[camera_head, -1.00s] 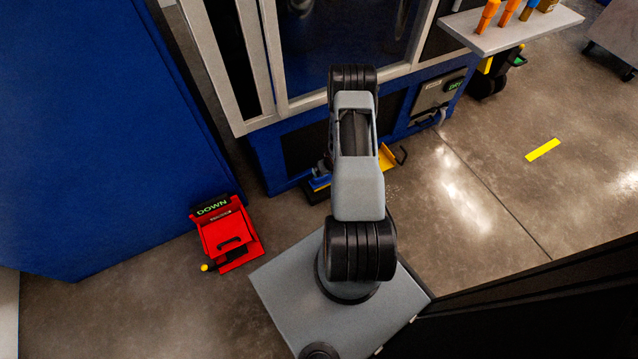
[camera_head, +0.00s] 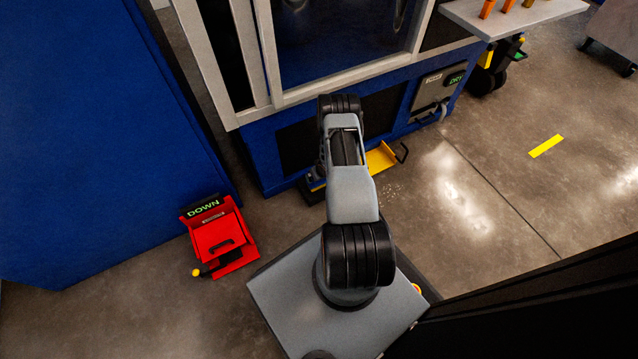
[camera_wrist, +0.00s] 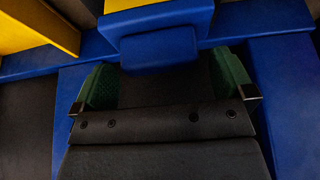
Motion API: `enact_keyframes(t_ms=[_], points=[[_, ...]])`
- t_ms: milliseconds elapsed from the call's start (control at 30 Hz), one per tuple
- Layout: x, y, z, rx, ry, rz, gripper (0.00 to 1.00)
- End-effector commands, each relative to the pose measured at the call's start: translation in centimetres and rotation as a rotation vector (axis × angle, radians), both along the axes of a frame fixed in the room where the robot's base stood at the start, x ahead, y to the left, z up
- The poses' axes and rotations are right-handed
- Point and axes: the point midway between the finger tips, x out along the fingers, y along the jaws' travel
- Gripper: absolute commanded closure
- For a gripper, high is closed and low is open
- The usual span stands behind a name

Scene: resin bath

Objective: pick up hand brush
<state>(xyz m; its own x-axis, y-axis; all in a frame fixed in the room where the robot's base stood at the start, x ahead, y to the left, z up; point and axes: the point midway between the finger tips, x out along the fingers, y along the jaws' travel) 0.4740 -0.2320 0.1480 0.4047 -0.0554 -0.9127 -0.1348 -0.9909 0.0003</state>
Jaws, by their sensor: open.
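My gripper (camera_wrist: 164,98) shows in the wrist view with its two green-padded fingers apart. A blue block (camera_wrist: 160,48) with a yellow part above it lies just ahead, between the lines of the fingers; it may be part of the hand brush, but its whole shape is not visible. I cannot tell whether the fingers touch anything.
A yellow dustpan-like tray (camera_head: 381,158) with a black handle lies right of my arm. The blue machine (camera_head: 275,190) stands close ahead. A red box marked DOWN (camera_head: 222,240) is on the floor to the left. Open floor lies to the right.

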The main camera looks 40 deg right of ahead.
Motion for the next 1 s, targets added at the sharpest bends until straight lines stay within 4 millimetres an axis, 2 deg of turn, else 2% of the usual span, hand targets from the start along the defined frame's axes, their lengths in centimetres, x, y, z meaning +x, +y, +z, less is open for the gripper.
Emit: enact_keyframes(t_ms=[33, 100, 433, 900, 1000], points=[[0.20, 0.00, -0.93, 0.000, 0.001, 0.000, 0.00], [0.47, -0.04, -1.37, 0.000, 0.000, 0.001, 0.00], [0.70, -0.09, -1.56, 0.000, 0.000, -0.001, 0.00], [0.68, -0.08, -1.56, 0.000, 0.000, -0.001, 0.44], [0.70, -0.10, -1.53, 0.000, -0.001, -0.001, 0.49]])
